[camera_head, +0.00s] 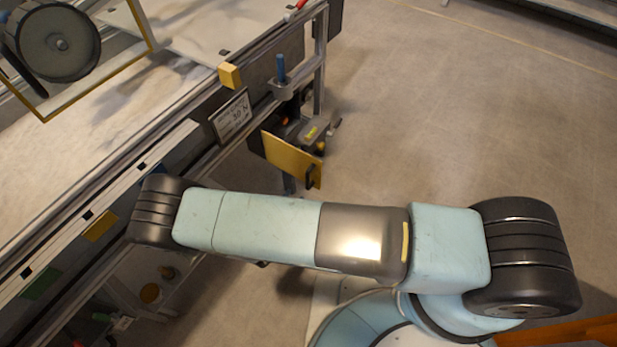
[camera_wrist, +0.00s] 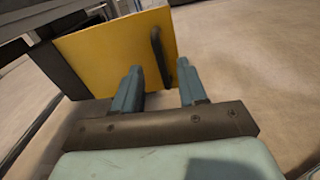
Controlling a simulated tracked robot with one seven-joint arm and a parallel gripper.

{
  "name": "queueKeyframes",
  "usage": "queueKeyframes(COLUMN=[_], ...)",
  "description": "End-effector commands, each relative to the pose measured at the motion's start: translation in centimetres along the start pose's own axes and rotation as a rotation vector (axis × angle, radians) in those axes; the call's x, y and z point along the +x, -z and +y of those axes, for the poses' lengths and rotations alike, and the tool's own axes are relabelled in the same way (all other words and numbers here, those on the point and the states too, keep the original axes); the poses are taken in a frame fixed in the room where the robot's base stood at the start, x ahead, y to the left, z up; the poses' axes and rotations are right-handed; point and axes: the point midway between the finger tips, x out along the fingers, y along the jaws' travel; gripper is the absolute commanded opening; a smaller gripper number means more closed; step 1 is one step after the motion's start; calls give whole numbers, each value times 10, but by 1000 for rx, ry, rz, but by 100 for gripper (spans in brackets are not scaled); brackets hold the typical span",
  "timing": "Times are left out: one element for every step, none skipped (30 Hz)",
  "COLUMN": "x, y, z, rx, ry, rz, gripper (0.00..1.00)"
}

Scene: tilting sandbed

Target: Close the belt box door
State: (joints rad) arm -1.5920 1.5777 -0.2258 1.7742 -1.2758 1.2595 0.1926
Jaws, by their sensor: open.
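The belt box door (camera_head: 289,159) is a yellow panel standing swung out from the dark belt box (camera_head: 256,143) under the sandbed's side. Its dark bar handle (camera_head: 311,177) is near the door's free edge. In the wrist view the door (camera_wrist: 105,55) fills the upper left, and its handle (camera_wrist: 160,57) stands upright on its face. My gripper (camera_wrist: 160,78) is open, with its two fingers pointing at the door and the handle showing between the fingertips. I cannot tell whether they touch it. In the head view my gripper is hidden behind my arm.
The sandbed (camera_head: 110,115) with its metal rail runs along the left. A yellow block (camera_head: 229,75), a sign plate (camera_head: 231,117) and a blue-topped post (camera_head: 281,68) are on its side. Open floor (camera_head: 450,120) lies to the right.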

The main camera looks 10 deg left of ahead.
Motion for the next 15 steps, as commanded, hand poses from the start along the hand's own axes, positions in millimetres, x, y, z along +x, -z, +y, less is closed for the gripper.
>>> queueKeyframes(x=[-4, -5, -7, -8, -9, -10, -10, -10, -8, -7, -5, -1, 2, 6, 12], y=[10, 14, 19, 22, 25, 27, 29, 30, 31, 31, 31, 31, 31, 31, 31], z=[-3, -4, -6, -7, -7, -8, -8, -8, -9, -9, -8, -8, -8, -7, -7], rx=[-20, -29, -38, -45, -50, -55, -58, -61, -62, -63, -63, -63, -63, -63, -63], ry=[-34, -51, -68, -79, -89, -100, -106, -109, -112, -113, -114, -113, -112, -112, -112], rz=[-9, -14, -18, -21, -24, -26, -27, -28, -29, -30, -30, -30, -30, -29, -29], gripper=[42, 42, 42, 42, 42, 42, 42, 42, 42, 42, 42, 42, 42, 42, 42])
